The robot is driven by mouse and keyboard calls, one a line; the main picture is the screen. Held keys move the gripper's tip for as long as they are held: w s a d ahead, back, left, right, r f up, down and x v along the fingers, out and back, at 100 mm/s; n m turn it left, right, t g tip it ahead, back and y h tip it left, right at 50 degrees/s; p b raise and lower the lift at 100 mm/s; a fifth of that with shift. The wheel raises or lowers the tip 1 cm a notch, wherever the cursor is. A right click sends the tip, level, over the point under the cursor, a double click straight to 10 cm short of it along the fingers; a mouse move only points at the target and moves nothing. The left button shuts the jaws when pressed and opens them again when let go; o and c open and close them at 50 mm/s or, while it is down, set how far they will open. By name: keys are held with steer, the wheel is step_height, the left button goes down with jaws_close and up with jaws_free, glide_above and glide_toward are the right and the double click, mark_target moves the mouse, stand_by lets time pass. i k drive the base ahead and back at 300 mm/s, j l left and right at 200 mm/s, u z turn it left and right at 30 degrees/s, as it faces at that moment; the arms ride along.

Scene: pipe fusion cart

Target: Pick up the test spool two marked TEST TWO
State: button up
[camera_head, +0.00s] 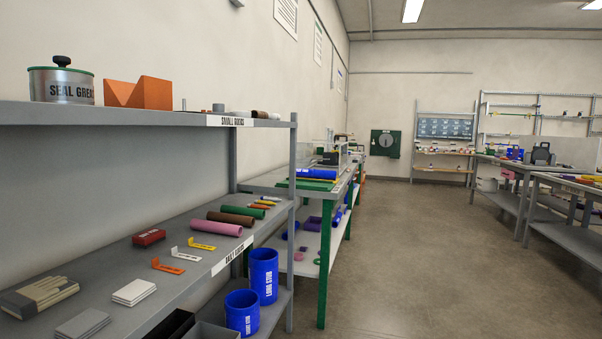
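No label reading TEST TWO can be made out in this view. A blue cylinder (316,174) lies on its side on the bench beyond the shelf rack; any marking on it is too small to read. Two other blue cylinders stand upright low in the rack: a taller one marked LONG STUB (263,277) and a shorter one that seems marked SHORT STUB (242,313). My gripper is not in view.
The grey rack (60,128) fills the left side. Its middle shelf holds pink (217,227), brown (231,218) and green (240,211) rods, gloves (37,296) and small brackets. A green-legged bench (323,265) stands beyond. Other benches (570,238) stand right. The floor (420,270) between is clear.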

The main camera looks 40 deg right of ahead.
mark_target(300, 172)
steer(key=i+l, duration=0.15)
steer(key=l, duration=0.25)
steer(key=i+l, duration=0.1)
steer(key=l, duration=0.25)
steer(key=i+l, duration=0.15)
steer(key=l, duration=0.25)
steer(key=i+l, duration=0.1)
steer(key=l, duration=0.25)
steer(key=i+l, duration=0.15)
steer(key=l, duration=0.25)
steer(key=i+l+z, duration=0.1)
steer(key=l, duration=0.3)
steer(key=i+l, duration=0.2)
steer(key=l, duration=0.15)
steer(key=i+l, duration=0.1)
steer(key=l, duration=0.25)
steer(key=i+l, duration=0.2)
steer(key=l, duration=0.2)
steer(key=i+l, duration=0.2)
steer(key=l, duration=0.2)
steer(key=i+l, duration=0.15)
steer(key=l, duration=0.25)
steer(key=i+l, duration=0.2)
steer(key=l, duration=0.2)
steer(key=i+l+z, duration=0.1)
steer(key=l, duration=0.3)
steer(key=i+l, duration=0.5)
steer(key=l, duration=0.25)
steer(key=i+l, duration=0.2)
steer(key=l, duration=0.2)
